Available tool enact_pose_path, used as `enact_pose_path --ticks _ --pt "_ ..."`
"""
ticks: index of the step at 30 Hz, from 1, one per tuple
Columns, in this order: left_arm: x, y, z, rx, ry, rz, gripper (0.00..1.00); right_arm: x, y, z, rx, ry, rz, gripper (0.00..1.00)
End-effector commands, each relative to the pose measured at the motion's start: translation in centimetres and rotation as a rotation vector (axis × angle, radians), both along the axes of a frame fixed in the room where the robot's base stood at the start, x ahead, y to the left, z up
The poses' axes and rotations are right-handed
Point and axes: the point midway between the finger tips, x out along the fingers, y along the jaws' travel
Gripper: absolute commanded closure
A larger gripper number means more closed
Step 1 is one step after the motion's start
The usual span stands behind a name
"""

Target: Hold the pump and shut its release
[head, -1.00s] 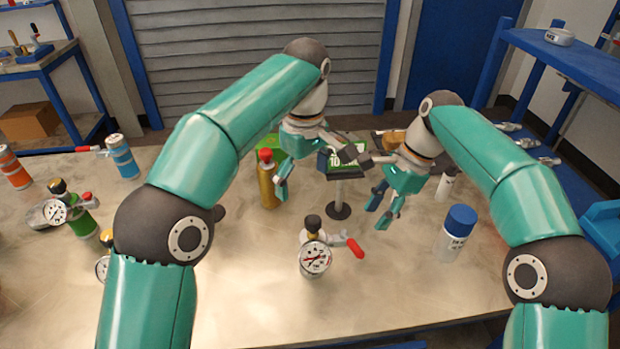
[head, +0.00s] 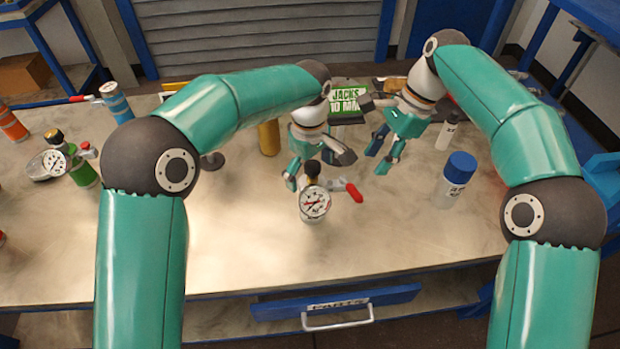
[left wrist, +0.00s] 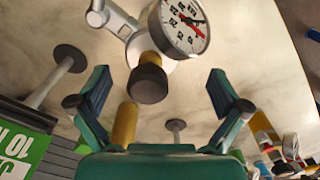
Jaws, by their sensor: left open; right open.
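The pump (head: 314,203) stands on the table at mid-picture in the head view, with a round white gauge, a dark top knob and a red-tipped lever (head: 353,192) pointing right. My left gripper (head: 302,176) is open just behind and above it, partly overlapping its top in the picture. In the left wrist view the dark knob (left wrist: 148,80) appears between the spread fingers, with the gauge (left wrist: 186,25) beyond; contact is not visible. The grey lever arm (left wrist: 115,18) runs to the upper left there, its red end out of frame. My right gripper (head: 381,155) is open and empty, back and right of the pump.
A blue-capped white bottle (head: 455,182) stands to the right. A brass cylinder (head: 269,138) and a green sign (head: 346,99) stand behind. Another gauged device (head: 58,162) and blue and orange canisters are at left. The table front is clear, above a drawer (head: 335,305).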

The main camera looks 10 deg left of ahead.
Motion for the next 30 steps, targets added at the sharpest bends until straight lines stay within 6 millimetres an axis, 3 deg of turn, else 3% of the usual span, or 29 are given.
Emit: enact_pose_path --ticks 6,18,30 --pt "0.0 0.0 -2.4 0.001 0.002 -0.001 0.0 0.0 0.0 0.0 0.0 0.0 0.0 0.58" --pt "0.0 0.1 -3.0 0.001 -0.001 0.0 0.02 0.0 0.1 0.0 0.0 0.0 0.001 0.58" --pt "0.0 0.0 -3.0 0.0 0.002 0.0 0.68 0.0 0.1 0.0 0.0 0.001 0.001 0.58"
